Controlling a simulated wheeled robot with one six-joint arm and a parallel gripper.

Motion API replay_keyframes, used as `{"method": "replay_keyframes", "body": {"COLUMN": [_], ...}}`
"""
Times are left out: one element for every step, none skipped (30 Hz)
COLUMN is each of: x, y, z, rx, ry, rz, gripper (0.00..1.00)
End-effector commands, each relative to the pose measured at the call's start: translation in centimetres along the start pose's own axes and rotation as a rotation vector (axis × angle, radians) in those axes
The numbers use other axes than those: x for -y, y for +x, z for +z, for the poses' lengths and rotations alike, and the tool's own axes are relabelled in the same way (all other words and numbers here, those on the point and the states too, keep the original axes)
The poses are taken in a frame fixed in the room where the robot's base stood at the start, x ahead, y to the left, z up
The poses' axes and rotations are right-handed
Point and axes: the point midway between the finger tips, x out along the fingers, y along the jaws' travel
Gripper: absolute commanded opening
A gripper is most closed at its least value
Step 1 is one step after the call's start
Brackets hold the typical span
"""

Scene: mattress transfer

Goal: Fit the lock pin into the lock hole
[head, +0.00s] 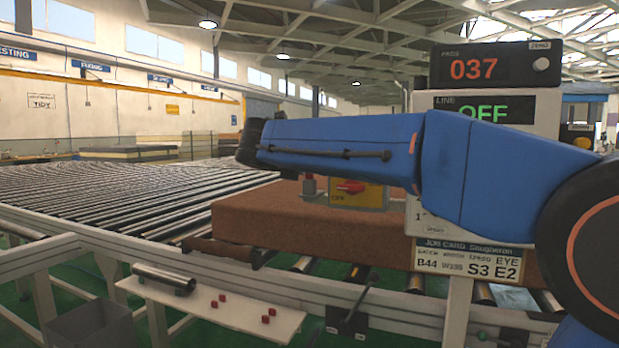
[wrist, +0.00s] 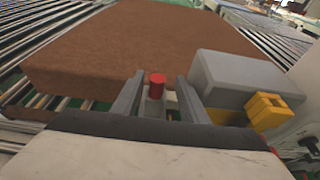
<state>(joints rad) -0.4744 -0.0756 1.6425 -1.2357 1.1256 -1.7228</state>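The lock pin appears to be a small upright piece with a red cap (wrist: 157,80) in the wrist view, standing on a grey base. The two fingers of my gripper (wrist: 160,82) lie left and right of it, with a gap visible on each side, so they look open. The red-capped piece also shows small in the head view (head: 310,177), on a grey bracket beside a yellow switch panel (head: 365,196) with a red knob. No lock hole can be made out clearly. In the head view my gripper is not clearly visible.
A brown mattress (head: 290,222) lies on the roller conveyor (head: 120,192) by the switch panel. A grey box (wrist: 235,78) with a yellow part (wrist: 268,110) stands right of my fingers. A white shelf (head: 215,312) holds a metal roller and several red bits.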

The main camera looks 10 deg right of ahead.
Motion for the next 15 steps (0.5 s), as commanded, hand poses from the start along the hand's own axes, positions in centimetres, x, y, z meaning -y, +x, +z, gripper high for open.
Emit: {"method": "replay_keyframes", "body": {"x": [0.0, -0.1, -0.1, -0.2, -0.3, -0.3, -0.4, -0.4, -0.4, -0.4, -0.4, -0.4, -0.4, -0.4, -0.4], "y": [0.4, 0.7, 1.2, 1.5, 1.9, 2.5, 3.0, 3.4, 3.9, 4.2, 4.5, 4.8, 4.9, 4.9, 4.9], "z": [0.0, 0.0, -0.1, -0.1, -0.1, -0.1, -0.1, 0.0, -0.1, -0.1, -0.1, -0.1, -0.1, -0.1, 0.0], "rx": [-0.001, -0.001, -0.001, -0.001, -0.001, -0.001, -0.001, -0.001, -0.001, -0.001, -0.001, -0.001, -0.001, -0.001, -0.001], "ry": [0.0, 0.0, -0.001, -0.001, -0.001, -0.001, 0.0, 0.0, 0.0, -0.001, -0.001, 0.0, 0.0, 0.0, 0.0], "rz": [-0.002, -0.003, -0.003, -0.003, -0.003, -0.003, -0.004, -0.004, -0.003, -0.003, -0.003, -0.003, -0.003, -0.002, -0.001], "gripper": [0.4, 0.4, 0.4, 0.4, 0.4, 0.4, 0.4, 0.4, 0.4, 0.4, 0.4, 0.4, 0.4, 0.4, 0.4]}}
